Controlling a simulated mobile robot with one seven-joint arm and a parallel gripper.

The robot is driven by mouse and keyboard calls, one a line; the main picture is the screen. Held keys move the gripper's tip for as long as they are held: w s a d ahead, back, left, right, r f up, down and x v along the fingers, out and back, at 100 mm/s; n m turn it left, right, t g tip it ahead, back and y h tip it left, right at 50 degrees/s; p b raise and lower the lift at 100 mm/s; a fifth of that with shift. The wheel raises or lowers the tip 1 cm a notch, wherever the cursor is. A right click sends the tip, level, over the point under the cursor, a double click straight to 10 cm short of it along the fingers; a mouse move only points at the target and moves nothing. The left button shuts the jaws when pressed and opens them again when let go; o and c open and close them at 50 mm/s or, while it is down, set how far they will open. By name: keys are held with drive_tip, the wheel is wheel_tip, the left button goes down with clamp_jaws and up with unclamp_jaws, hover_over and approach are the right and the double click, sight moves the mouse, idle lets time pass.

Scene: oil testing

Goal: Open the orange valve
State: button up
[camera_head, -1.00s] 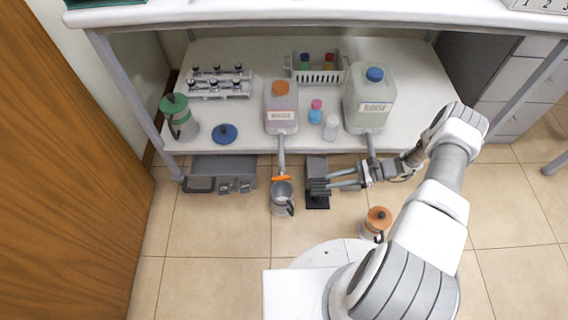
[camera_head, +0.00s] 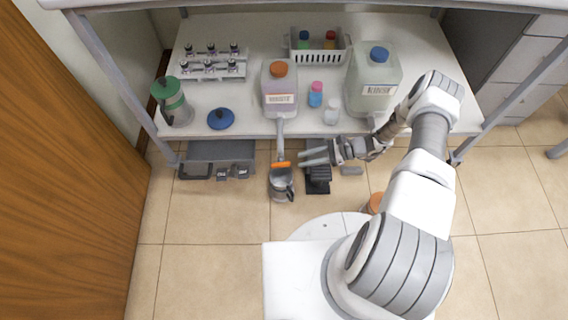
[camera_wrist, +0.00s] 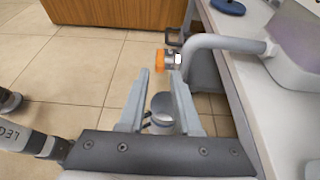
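The orange valve (camera_head: 280,164) is a small orange handle at the low end of the grey pipe (camera_head: 280,138) of the orange-capped container (camera_head: 280,95). The valve also shows in the wrist view (camera_wrist: 161,60), just beyond the fingertips. A grey metal cup (camera_head: 281,185) is below it, partly seen between the fingers in the wrist view. My gripper (camera_head: 304,157) is just right of the valve, pointing left at it. Its fingers (camera_wrist: 161,85) are apart with the gap empty, and they do not appear to touch the valve.
The blue-capped container (camera_head: 373,85) stands on the shelf right of my gripper. The green-lidded jug (camera_head: 173,103), blue lid (camera_head: 221,119) and small bottles (camera_head: 316,95) are also there. A grey drawer-like unit (camera_head: 218,160) sits below left.

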sight(289, 162)
drive_tip(key=b+x, duration=0.1)
drive_tip(key=x, duration=0.7)
drive_tip(key=shift+a, duration=0.1)
clamp_jaws()
